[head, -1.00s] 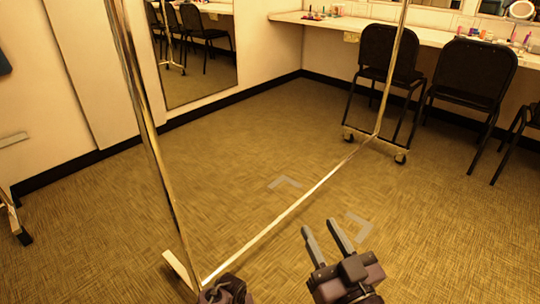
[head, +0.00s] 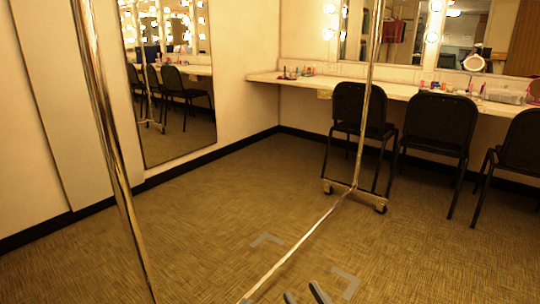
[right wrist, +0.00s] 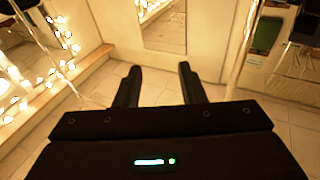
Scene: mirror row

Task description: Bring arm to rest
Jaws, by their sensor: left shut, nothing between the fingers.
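Only the fingertips of my grippers show at the bottom edge of the head view, low in front of the floor. My left gripper (head: 246,301) is a small grey tip beside the rack's bottom rail; it is shut and empty, and its arm is hidden below the frame. My right gripper (head: 304,294) shows two grey fingertips spread apart. In the right wrist view its two dark fingers (right wrist: 158,88) are open, with nothing between them.
A metal rolling rack (head: 300,243) stands close ahead, its near upright at left. Grey corner marks (head: 267,240) lie on the carpet. Black chairs (head: 437,130) line a counter (head: 415,94) at the back right. A tall mirror (head: 172,85) is on the left wall.

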